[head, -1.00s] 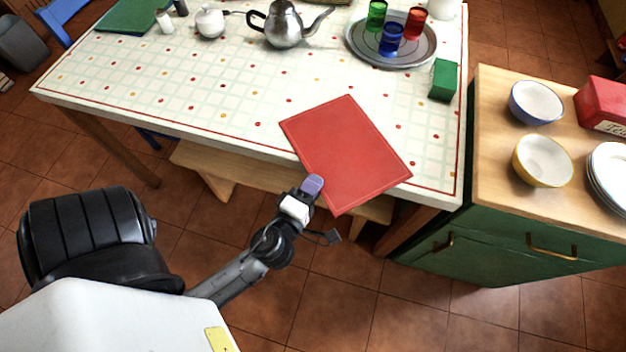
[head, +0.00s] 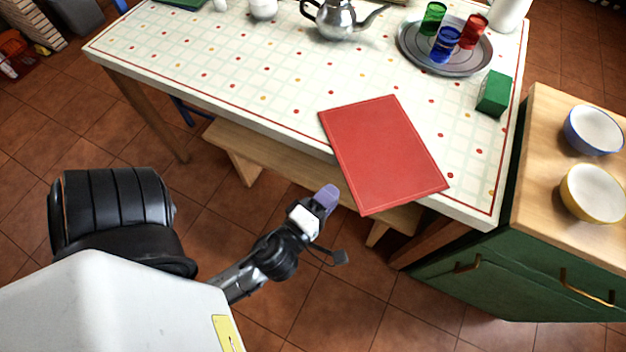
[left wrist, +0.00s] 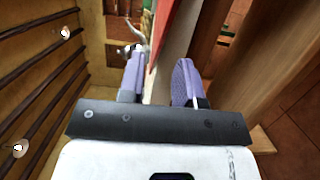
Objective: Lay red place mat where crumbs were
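The red place mat (head: 385,155) lies flat on the patterned table (head: 265,75). Its near corner sticks out past the table's front edge. My left gripper (head: 328,197) is just left of that overhanging corner, in front of the table edge, with a small gap to the mat in the picture. In the left wrist view its two purple fingers (left wrist: 160,78) stand apart with nothing held between them. A red strip of the mat (left wrist: 163,32) shows beyond the fingertips. I see no crumbs on the table. My right gripper is not in view.
A round tray (head: 409,47) with green, blue and red glasses, a metal teapot (head: 337,18) and a green box (head: 494,93) stand on the table. A wooden bench (head: 270,158) is below. A green cabinet (head: 495,268) with bowls stands at right.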

